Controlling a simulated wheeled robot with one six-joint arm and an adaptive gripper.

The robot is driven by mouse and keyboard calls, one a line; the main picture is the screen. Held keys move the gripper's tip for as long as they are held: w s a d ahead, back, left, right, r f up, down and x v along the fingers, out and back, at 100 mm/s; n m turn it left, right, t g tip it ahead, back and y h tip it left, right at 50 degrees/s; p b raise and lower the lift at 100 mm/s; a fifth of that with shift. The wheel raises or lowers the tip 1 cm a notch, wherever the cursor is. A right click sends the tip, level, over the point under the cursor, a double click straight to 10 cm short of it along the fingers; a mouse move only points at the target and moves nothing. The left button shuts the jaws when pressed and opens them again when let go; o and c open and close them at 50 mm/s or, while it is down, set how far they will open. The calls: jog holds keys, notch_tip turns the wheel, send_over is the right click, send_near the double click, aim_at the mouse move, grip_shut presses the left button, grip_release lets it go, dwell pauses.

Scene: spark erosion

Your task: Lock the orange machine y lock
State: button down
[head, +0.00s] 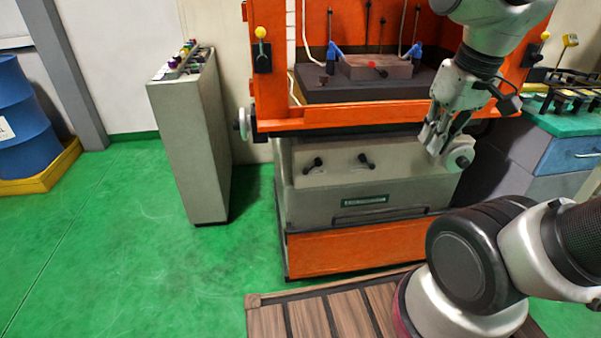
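The orange machine (350,252) stands in the middle of the head view, with a grey front panel below its orange table. Two black lever handles sit on that panel, a left lever (314,165) and a right lever (365,161). I cannot read which one is the y lock. My gripper (435,140) points down in front of the panel's right side, right of both levers and apart from them. It overlaps the grey handwheel (461,158) in the picture; I cannot tell whether they touch. Its fingertips are too small to judge their gap, and I see nothing held.
Another handwheel (243,124) is on the machine's left side. A grey control pedestal (190,140) stands to the left. A wooden slatted platform (268,322) lies in front. A green-topped bench (570,122) is at right. Green floor at left is clear up to the blue barrel (22,115).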

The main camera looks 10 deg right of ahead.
aim_at(312, 167)
jog(key=w+a+f+n+h, duration=0.5)
jog(key=w+a+f+n, duration=0.3)
jog(key=w+a+f, duration=0.45)
jog(key=w+a+f+n+h, duration=0.4)
jog(key=w+a+f+n, duration=0.45)
jog(key=w+f, duration=0.65)
jog(key=w+a+n+t, duration=0.2)
jog(key=w+a+t, duration=0.1)
jog(key=w+a, duration=0.3)
jog(key=shift+w+a+r, duration=0.15)
jog(key=shift+w+r, duration=0.2)
jog(key=shift+w, duration=0.65)
jog(key=x, duration=1.4)
jog(key=shift+a+f, duration=0.1)
jog(key=shift+a, duration=0.05)
jog(key=shift+f, duration=0.1)
jog(key=shift+f, duration=0.15)
